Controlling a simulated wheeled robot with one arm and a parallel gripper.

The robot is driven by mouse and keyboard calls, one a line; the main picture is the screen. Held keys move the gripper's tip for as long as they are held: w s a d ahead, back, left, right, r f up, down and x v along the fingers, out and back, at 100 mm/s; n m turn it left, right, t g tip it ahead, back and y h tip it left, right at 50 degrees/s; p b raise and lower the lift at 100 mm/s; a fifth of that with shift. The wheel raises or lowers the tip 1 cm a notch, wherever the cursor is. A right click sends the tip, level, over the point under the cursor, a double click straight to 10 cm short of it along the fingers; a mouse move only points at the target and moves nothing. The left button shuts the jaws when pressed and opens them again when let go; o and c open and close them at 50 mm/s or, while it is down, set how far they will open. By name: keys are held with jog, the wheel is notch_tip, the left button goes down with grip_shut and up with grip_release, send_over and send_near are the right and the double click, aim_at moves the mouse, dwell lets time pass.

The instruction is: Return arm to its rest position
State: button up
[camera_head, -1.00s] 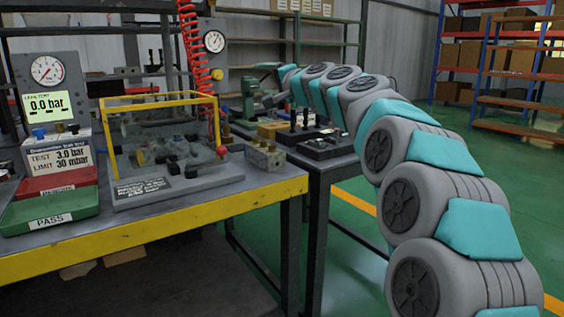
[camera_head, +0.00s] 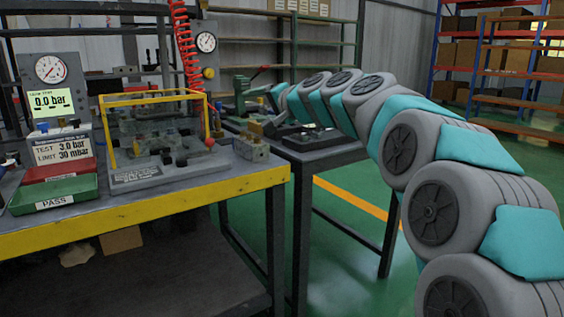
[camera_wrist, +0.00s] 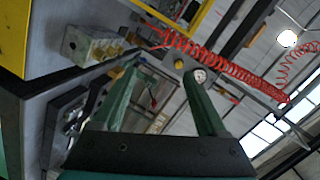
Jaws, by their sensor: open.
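My arm, grey with teal segments, curves across the right of the head view and reaches toward the back of the second bench. In the head view its far end is too small and overlapped to show the fingers. In the wrist view my gripper (camera_wrist: 165,90) shows two green fingers standing apart with nothing between them. The wrist picture is tilted, with the benches on the left and the ceiling on the right. A metal valve block (camera_head: 252,148) with brass fittings stands on the yellow-edged bench (camera_head: 150,213). It also shows in the wrist view (camera_wrist: 88,45), left of the fingers.
A test fixture with a yellow frame (camera_head: 157,95), a gauge unit (camera_head: 52,100), a green PASS tray (camera_head: 52,197) and a red tray (camera_head: 60,168) occupy the bench. A coiled red hose (camera_head: 185,40) hangs above. Green floor is open between the second bench and the shelves (camera_head: 510,75).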

jog(key=s+d+f+n+g+h, duration=0.2)
jog(key=s+d+f+g, duration=0.15)
jog(key=s+f, duration=0.8)
jog(key=s+d+f+n+g+h, duration=0.2)
jog(key=s+f+g, duration=0.2)
jog(key=s+f, duration=0.75)
jog(key=s+d+f+g+h, duration=0.2)
jog(key=s+d+f, duration=0.3)
jog(key=s, duration=0.5)
jog(key=s+d+f+n+g+h, duration=0.1)
jog(key=s+d+f+g+h, duration=0.1)
jog(key=s+d+f, duration=0.3)
jog(key=s+d+f+g+h, duration=0.2)
jog(key=s+d+f, duration=0.3)
jog(key=s, duration=0.9)
jog(key=shift+s+d+f, duration=0.2)
jog(key=shift+s+d, duration=0.05)
jog(key=shift+s, duration=0.05)
jog(key=shift+a+g, duration=0.1)
jog(key=shift+g, duration=0.15)
